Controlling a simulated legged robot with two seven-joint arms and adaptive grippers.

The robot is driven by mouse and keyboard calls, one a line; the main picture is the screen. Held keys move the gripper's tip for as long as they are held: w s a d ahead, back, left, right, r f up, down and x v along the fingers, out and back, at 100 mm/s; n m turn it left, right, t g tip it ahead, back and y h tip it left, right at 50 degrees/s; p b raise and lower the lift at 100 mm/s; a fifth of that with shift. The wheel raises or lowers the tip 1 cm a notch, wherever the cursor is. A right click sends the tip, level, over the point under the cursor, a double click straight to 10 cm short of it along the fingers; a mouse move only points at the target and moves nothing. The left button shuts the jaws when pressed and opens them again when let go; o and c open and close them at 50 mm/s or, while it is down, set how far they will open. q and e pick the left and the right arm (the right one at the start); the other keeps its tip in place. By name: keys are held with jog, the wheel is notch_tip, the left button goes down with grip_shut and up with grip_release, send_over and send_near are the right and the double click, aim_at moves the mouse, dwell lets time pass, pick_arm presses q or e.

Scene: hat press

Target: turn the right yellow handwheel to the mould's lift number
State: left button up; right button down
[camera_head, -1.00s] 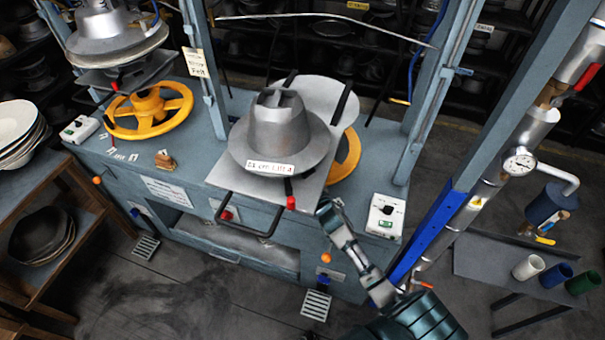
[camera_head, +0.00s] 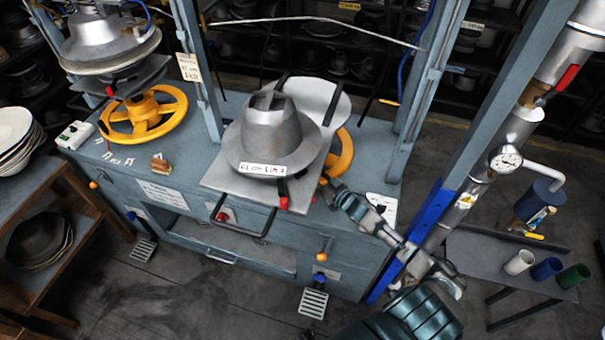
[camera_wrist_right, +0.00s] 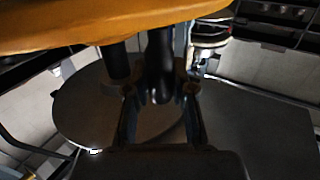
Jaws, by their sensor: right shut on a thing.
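The right yellow handwheel (camera_head: 341,152) is partly hidden behind the tray (camera_head: 215,178) and the grey hat mould (camera_head: 270,135). The mould's front label (camera_head: 263,169) seems to read "61 cm Lift 4", but its digit is small and blurred. My right gripper (camera_head: 328,188) reaches the wheel's near right side. In the right wrist view, the yellow rim (camera_wrist_right: 100,25) fills the top and a black handle (camera_wrist_right: 158,68) hangs between the fingers of my right gripper (camera_wrist_right: 160,95), which is shut on it. My left gripper is not in view.
A second yellow handwheel (camera_head: 143,114) stands on the left of the bench (camera_head: 150,150). A side table (camera_head: 480,262) holds several cups. Pedals (camera_head: 313,302) stand on the floor.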

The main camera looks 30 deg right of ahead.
jog(key=d, duration=0.4)
jog(key=shift+s, duration=0.35)
jog(key=shift+s+d, duration=0.1)
jog(key=shift+d, duration=0.65)
jog(key=c, duration=1)
grip_release()
jog(key=shift+o, duration=0.2)
jog(key=shift+w+d+f, duration=0.15)
jog(key=shift+w+f, duration=0.05)
jog(key=shift+f, duration=0.05)
notch_tip(320, 180, up, 10)
jog(key=shift+d, duration=0.15)
jog(key=shift+f, duration=0.1)
